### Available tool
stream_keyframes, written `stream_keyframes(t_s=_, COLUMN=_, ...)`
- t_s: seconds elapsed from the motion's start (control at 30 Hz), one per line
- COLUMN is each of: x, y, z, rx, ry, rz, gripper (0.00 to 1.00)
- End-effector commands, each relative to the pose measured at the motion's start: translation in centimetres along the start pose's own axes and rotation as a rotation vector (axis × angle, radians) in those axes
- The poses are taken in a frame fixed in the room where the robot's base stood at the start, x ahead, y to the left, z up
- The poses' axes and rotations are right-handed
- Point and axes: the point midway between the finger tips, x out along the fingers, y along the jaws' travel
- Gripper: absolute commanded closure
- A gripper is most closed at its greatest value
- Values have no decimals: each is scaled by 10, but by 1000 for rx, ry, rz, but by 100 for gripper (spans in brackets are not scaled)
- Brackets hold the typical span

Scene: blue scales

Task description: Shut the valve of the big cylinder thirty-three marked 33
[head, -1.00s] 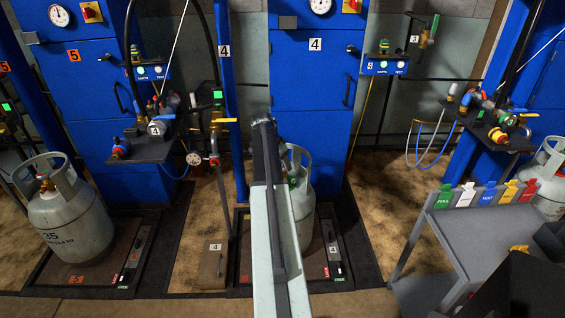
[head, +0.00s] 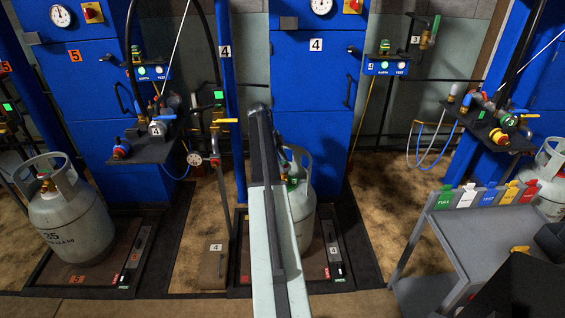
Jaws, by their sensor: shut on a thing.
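A grey cylinder (head: 303,209) stands on the scale marked 4 in the middle. My pale arm covers its left side, so I cannot read a number on it. A green part (head: 293,182) shows inside its collar beside the arm; I cannot make out the valve clearly. My gripper is hidden behind my arm, and I cannot see what it touches. Another grey cylinder (head: 66,215), marked 35, stands upright on the scale marked 5 at the left, with its valve inside the open collar.
A grey cart (head: 478,222) with coloured tags stands at the right. Filling manifolds (head: 150,148) with hoses stick out from the blue cabinets (head: 312,120). A post with a yellow-handled valve (head: 222,121) stands left of my arm. Brown floor shows between the scales.

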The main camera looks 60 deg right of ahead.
Motion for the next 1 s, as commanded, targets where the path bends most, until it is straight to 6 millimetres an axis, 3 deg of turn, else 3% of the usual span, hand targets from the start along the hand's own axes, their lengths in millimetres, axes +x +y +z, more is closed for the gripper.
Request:
stream_keyframes(t_s=0.47, x=-1, y=-3, z=4, rx=251, ry=-8, rz=102, gripper=83)
stream_keyframes(t_s=1.0, x=-1, y=-2, z=4, rx=295, ry=-7, rz=121, gripper=83)
